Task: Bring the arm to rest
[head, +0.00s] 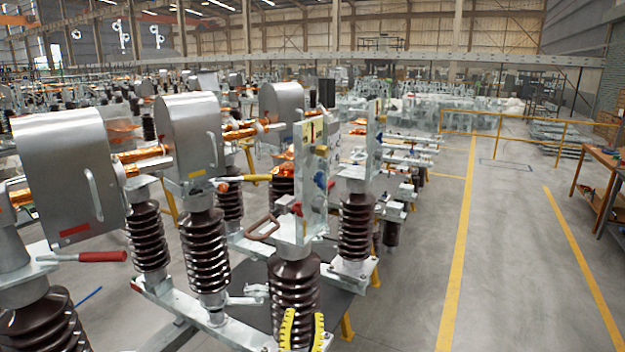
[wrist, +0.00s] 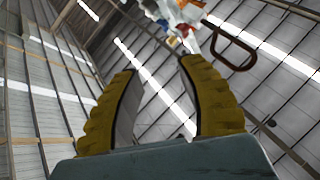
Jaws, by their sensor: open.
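My gripper (head: 302,325) shows at the bottom of the head view as two upright yellow fingers, spread apart. They appear in front of the lower part of a dark brown ribbed insulator (head: 294,280). The wrist view looks up at the roof and shows my gripper (wrist: 160,72) open, with nothing between its yellow fingers. A brown loop handle (wrist: 232,50) appears beyond the right fingertip there. The same kind of handle (head: 262,228) shows in the head view above and left of the fingers. The rest of my arm is out of view.
Isolator frames with several ribbed insulators (head: 206,250) and silver box covers (head: 72,170) crowd the left and middle. A red-ended lever (head: 102,256) sticks out at left. An open grey floor (head: 510,260) with yellow lines lies right, beside a wooden table (head: 603,172).

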